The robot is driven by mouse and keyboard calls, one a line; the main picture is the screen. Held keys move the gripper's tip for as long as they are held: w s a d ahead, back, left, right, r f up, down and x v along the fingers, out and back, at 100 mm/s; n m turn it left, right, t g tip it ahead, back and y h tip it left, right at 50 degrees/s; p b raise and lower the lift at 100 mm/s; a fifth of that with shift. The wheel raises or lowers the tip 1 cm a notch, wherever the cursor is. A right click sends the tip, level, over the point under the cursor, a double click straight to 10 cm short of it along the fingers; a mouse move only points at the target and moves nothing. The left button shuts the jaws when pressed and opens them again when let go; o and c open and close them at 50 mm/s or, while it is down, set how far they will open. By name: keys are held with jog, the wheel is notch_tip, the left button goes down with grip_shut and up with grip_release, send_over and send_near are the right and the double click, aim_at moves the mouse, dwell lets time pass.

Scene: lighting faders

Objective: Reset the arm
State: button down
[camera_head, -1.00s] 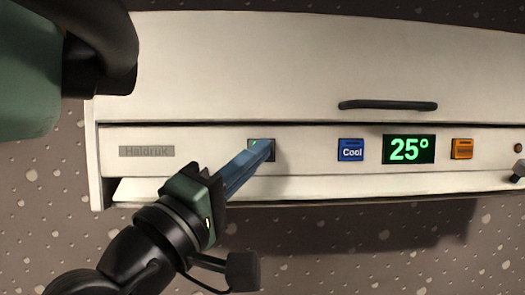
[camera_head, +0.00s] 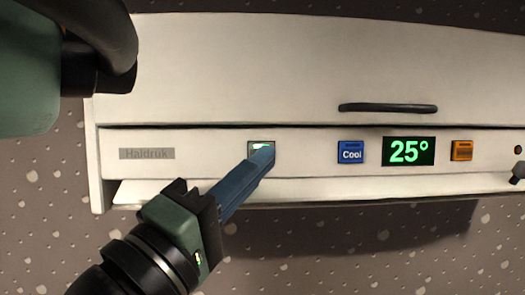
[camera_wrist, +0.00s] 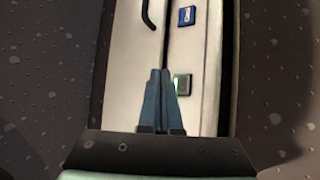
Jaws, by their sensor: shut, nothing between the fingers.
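My gripper (camera_head: 266,156) has blue fingers pressed together with nothing between them. In the head view its tips are just in front of the lower right part of a small square switch (camera_head: 256,146) with a lit green-white face. I cannot tell whether they touch it. In the wrist view the shut fingers (camera_wrist: 160,76) point up the picture, and the switch (camera_wrist: 183,84) shows just right of their tips. My arm comes in from the lower left of the head view.
The white appliance (camera_head: 230,60) carries a dark handle (camera_head: 388,107), a "Haldruk" label (camera_head: 147,153), a blue Cool button (camera_head: 351,151), a green 25° display (camera_head: 409,150) and an orange button (camera_head: 461,149). A small knob (camera_head: 518,172) sits at the far right. Open room lies below the panel.

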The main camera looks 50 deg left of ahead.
jog(key=shift+s+d, duration=0.4)
jog(key=shift+d, duration=0.1)
jog(key=w+d+m+t+h+b, duration=0.1)
jog(key=w+d+m+b, duration=0.2)
jog(key=d, duration=0.4)
jog(key=w+d+m+t+h, duration=0.1)
jog(key=w+d+m, duration=0.2)
jog(key=d+m, duration=0.35)
jog(key=s+d+m+t+h+b, duration=0.2)
jog(key=d+m, duration=0.4)
jog(key=d, duration=0.5)
jog(key=shift+s+d+r+m+t, duration=0.25)
jog(key=shift+s+d+m+t, duration=0.1)
jog(key=shift+s+t, duration=0.05)
